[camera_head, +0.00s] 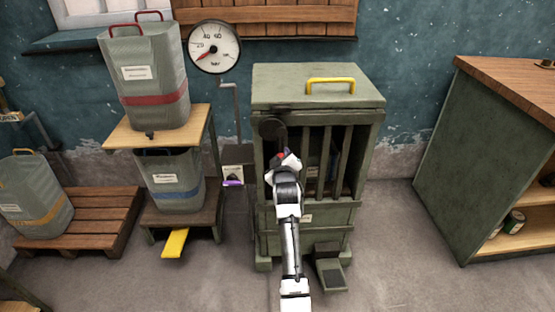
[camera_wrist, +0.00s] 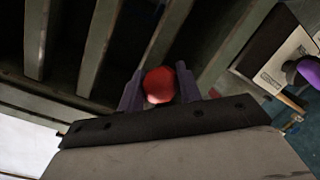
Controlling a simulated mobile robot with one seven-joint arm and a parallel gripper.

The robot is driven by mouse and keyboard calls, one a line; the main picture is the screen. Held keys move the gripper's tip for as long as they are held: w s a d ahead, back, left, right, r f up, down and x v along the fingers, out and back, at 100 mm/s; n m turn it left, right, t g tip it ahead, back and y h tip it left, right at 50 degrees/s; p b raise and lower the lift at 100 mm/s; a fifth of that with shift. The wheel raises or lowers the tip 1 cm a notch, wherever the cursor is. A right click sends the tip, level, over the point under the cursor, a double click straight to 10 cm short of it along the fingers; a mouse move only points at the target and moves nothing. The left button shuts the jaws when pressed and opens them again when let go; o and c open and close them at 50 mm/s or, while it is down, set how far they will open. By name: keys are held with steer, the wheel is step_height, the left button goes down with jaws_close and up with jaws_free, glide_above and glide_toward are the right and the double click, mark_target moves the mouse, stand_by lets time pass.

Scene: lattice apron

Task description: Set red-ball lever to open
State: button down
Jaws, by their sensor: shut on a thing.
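The red ball (camera_wrist: 159,86) of the lever sits between the two fingers of my gripper (camera_wrist: 160,92) in the wrist view, and the fingers are shut on it. In the head view my gripper (camera_head: 285,161) is at the front left of a green barred cabinet (camera_head: 318,90), with a bit of red at its tip. My arm hides most of the lever there, so its rod and its exact angle cannot be told. A dark round plate (camera_head: 272,127) shows just above my gripper on the cabinet front.
A yellow handle (camera_head: 330,81) is on the cabinet top, and a pedal (camera_head: 330,270) stands at its foot. A gauge (camera_head: 214,47) and a small box with a purple part (camera_head: 233,183) are to the left. A wooden-topped counter (camera_head: 480,150) stands right, with clear floor between.

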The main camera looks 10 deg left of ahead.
steer(key=shift+r, duration=0.45)
steer(key=c, duration=1.2)
jaws_free()
steer(key=shift+a, duration=0.1)
steer(key=shift+o, duration=1)
steer(key=shift+f, duration=0.25)
steer(key=b+v, duration=0.1)
steer(key=v, duration=1.2)
steer(key=shift+s, duration=0.35)
steer(key=shift+r, duration=0.1)
